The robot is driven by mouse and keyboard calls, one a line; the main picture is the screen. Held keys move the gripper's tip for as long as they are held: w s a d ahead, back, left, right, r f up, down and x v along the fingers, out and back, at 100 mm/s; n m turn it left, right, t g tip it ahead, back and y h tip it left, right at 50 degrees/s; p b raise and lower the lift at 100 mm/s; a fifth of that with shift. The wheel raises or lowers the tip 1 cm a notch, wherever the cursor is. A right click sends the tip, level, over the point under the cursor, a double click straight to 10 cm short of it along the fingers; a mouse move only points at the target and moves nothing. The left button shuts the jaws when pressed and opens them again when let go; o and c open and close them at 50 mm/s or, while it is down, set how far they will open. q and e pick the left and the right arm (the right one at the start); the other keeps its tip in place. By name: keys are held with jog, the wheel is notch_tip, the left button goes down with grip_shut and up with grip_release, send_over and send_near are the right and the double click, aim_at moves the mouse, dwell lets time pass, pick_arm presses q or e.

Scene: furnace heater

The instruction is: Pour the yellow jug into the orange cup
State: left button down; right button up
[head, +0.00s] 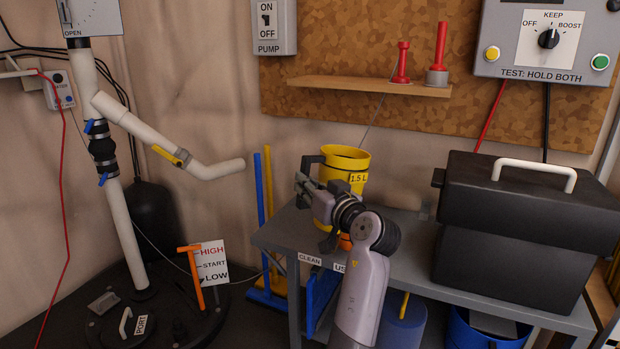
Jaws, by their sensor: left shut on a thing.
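The yellow jug (346,161), labelled 1.5 L, looks upright at the left end of the grey bench, with its open top visible. Its dark handle (308,162) is on its left side. My left gripper (312,190) is shut on the jug's handle. My wrist and forearm hide the lower part of the jug, so I cannot tell whether its base touches the bench. A small orange patch, apparently the orange cup (345,242), shows low behind my wrist; most of it is hidden. My right gripper is not in view.
A black box (520,215) with a white handle fills the bench's right side. The grey bench top (415,235) is bare between. A wooden shelf (350,86) with red pieces is above. A white pipe (215,170) with a yellow valve ends left of the jug.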

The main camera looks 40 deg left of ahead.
pick_arm(q)
jog(key=r+m+p, duration=0.1)
jog(key=p, duration=0.2)
jog(key=shift+s+r, duration=0.15)
jog(key=shift+r, duration=0.2)
